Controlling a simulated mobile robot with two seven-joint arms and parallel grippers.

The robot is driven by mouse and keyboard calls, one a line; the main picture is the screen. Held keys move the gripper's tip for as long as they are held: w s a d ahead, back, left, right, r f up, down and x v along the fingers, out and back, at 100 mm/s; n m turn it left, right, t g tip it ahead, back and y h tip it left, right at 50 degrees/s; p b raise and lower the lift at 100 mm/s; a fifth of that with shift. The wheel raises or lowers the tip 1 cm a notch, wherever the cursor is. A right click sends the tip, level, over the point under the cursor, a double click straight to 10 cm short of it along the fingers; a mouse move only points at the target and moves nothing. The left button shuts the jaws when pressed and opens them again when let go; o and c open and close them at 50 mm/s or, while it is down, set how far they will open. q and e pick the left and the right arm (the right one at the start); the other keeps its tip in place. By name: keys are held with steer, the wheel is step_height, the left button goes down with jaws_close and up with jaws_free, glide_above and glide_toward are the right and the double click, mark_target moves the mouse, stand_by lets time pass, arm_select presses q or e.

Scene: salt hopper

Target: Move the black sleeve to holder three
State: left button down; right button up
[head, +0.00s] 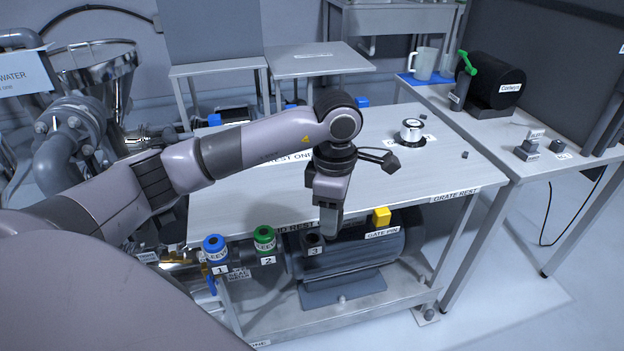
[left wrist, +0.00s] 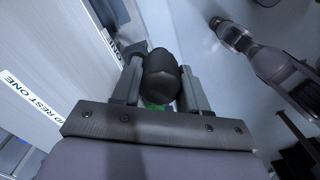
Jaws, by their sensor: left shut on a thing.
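My left gripper (head: 329,222) points down over the table's front edge, just above and right of holder three (head: 314,242), which bears the label 3. In the left wrist view the gripper's two fingers are shut on a dark rounded thing, the black sleeve (left wrist: 162,76). In the head view the gripper mostly hides the sleeve, and I cannot tell whether it touches the holder. Holder one carries a blue sleeve (head: 214,245) and holder two a green sleeve (head: 264,238).
A yellow gate pin (head: 381,216) stands right of holder three. A white and black round piece (head: 411,130) sits at the back of the table (head: 375,180). A motor (head: 350,255) lies beneath the edge. The table's right part is mostly clear.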

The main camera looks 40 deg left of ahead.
arm_select(q)
steer(key=n, duration=0.2)
steer(key=a+n+p, duration=0.1)
steer(key=n, duration=0.1)
steer(key=r+n+p, duration=0.1)
steer(key=n, duration=0.1)
steer(key=shift+w+a+n, duration=0.15)
steer(key=shift+w+n, duration=0.25)
steer(key=a+n+p, duration=0.1)
steer(key=n, duration=0.4)
steer(key=a+n+p, duration=0.1)
steer(key=n+p, duration=0.1)
steer(key=n, duration=0.4)
steer(key=w+a+n+p, duration=0.1)
steer(key=a+n+p, duration=0.1)
steer(key=n, duration=0.4)
steer(key=shift+a+r, duration=0.1)
step_height(320, 180, down, 6)
steer(key=b, duration=0.4)
steer(key=shift+r, duration=0.1)
steer(key=shift+p, duration=0.35)
